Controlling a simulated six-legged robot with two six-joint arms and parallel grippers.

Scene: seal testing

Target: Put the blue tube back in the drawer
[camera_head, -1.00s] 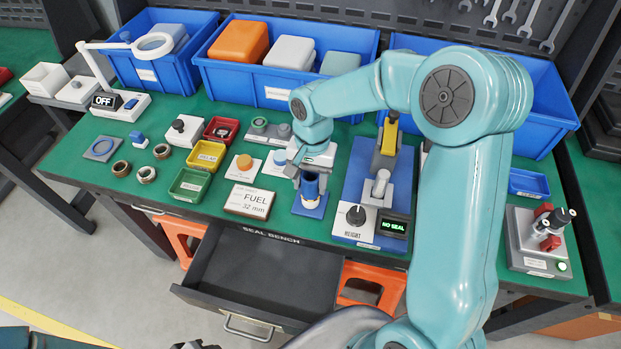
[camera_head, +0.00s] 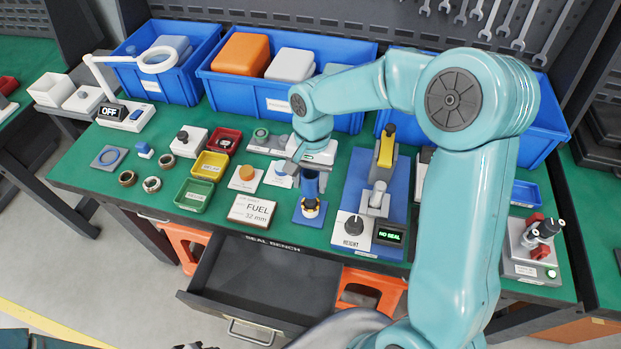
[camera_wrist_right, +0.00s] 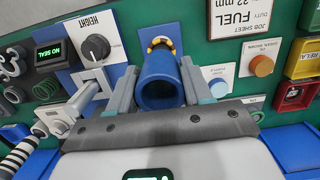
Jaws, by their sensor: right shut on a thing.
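The blue tube (camera_head: 311,184) is upright between the fingers of my right gripper (camera_head: 309,170), above a small blue stand (camera_head: 308,214). In the right wrist view the tube (camera_wrist_right: 160,78) shows its dark open end, with the grey fingers of my right gripper (camera_wrist_right: 157,84) shut on its two sides. My left gripper is not in view.
A FUEL job sheet sign (camera_head: 251,211) stands left of the stand. The height gauge (camera_head: 372,205), reading NO SEAL, is close on the right. Yellow (camera_head: 210,166) and green (camera_head: 194,195) trays lie further left. Free room is above the drawer, in front of the bench edge.

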